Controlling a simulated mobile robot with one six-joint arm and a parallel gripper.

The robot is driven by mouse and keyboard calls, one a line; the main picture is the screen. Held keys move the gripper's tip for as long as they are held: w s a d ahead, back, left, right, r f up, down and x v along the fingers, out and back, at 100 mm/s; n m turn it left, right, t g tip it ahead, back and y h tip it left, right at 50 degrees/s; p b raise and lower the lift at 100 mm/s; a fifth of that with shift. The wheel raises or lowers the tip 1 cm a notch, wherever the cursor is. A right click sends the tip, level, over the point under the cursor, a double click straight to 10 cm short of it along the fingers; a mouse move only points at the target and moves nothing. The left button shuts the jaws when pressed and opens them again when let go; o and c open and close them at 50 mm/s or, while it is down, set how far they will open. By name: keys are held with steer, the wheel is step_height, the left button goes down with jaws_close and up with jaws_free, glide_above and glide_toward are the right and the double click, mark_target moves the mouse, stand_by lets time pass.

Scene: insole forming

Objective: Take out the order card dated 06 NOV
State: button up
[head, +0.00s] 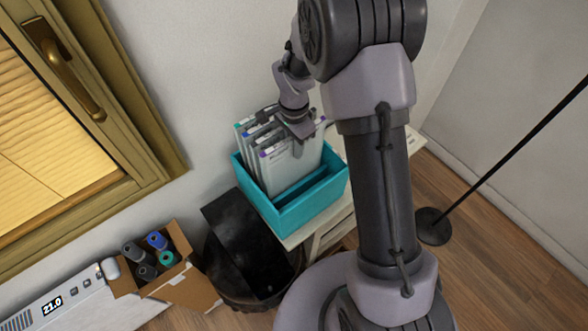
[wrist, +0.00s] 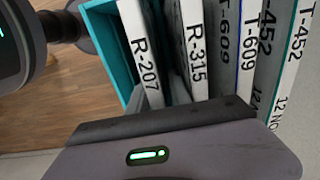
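The order cards stand upright in a teal box (head: 318,209) in the head view; its rim also shows in the wrist view (wrist: 102,38). In the wrist view, tabs read R-207 (wrist: 143,52), R-315 (wrist: 194,48), T-609 (wrist: 247,50) and T-452 (wrist: 290,60). The T-452 tab shows a cut-off date, "12 NO". I cannot read 06 NOV on any card. My gripper (head: 298,128) is at the top of the cards. In the wrist view, grey finger parts (wrist: 160,92) show beside the R-207 tab's lower end. Whether they grip it is unclear.
The box stands on a pale stand (head: 335,228) against the wall. A dark bin (head: 240,245) and a cardboard box (head: 185,285) of spools are to the left. A window with a handle (head: 75,75) is at upper left. A thin pole's base (head: 433,227) stands at right.

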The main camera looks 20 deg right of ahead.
steer(key=shift+s+r, duration=0.1)
steer(key=shift+c, duration=0.3)
jaws_close()
stand_by(1.0)
